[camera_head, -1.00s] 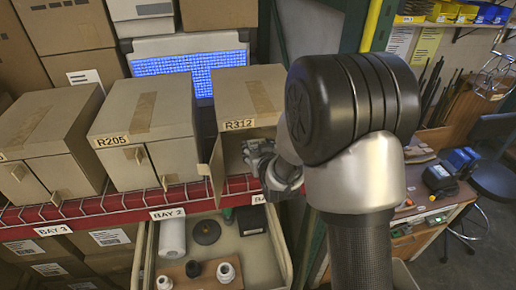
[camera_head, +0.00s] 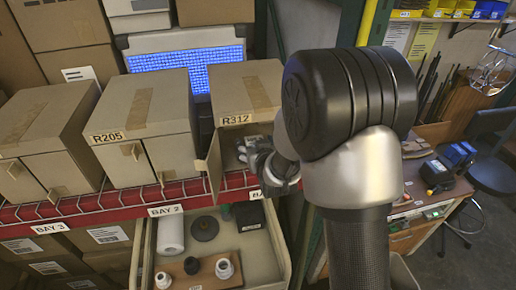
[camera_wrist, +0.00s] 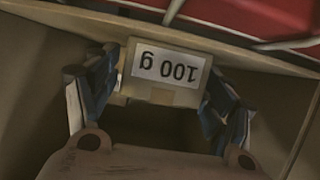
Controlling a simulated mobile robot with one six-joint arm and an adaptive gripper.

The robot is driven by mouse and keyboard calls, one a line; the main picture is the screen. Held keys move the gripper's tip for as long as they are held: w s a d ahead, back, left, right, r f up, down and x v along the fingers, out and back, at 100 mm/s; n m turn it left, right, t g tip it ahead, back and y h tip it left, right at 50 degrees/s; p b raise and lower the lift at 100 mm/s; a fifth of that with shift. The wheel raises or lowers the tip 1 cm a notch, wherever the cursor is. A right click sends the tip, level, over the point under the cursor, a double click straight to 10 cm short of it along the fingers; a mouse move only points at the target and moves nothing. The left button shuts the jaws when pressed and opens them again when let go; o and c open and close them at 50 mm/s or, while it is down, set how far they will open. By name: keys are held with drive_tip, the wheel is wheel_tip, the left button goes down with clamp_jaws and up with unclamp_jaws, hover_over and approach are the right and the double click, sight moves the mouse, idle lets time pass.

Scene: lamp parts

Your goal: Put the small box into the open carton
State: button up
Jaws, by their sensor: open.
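The small box (camera_wrist: 165,72) is tan with a white "100 g" label, upside down in the wrist view. It sits close to a tan edge, with red shelf beyond. My gripper (camera_wrist: 160,90) is open, one finger on each side of the box; whether either finger touches it I cannot tell. In the head view my gripper (camera_head: 262,160) is at the front opening of the carton R312 (camera_head: 252,88), whose left flap stands open. The wrist view matches the inside of this carton near its front edge. My gripper and arm hide part of the opening.
The shut carton R205 (camera_head: 140,105) stands to the left on the red shelf edge (camera_head: 110,206). Below is an open bin (camera_head: 146,262) holding a white roll (camera_head: 170,236), a dark box (camera_head: 249,215) and several fittings. A workbench (camera_head: 440,195) stands at right.

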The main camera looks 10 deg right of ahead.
drive_tip(key=b+v, duration=0.2)
drive_tip(key=v, duration=0.7)
drive_tip(key=shift+s+r, duration=0.15)
drive_tip(key=shift+r, duration=0.05)
drive_tip(key=s+r+g+b, duration=0.1)
drive_tip(key=s+g+b, duration=0.4)
drive_tip(key=s, duration=2.4)
drive_tip(key=g, duration=0.4)
drive_tip(key=shift+s+d, duration=0.2)
drive_tip(key=shift+s, duration=0.1)
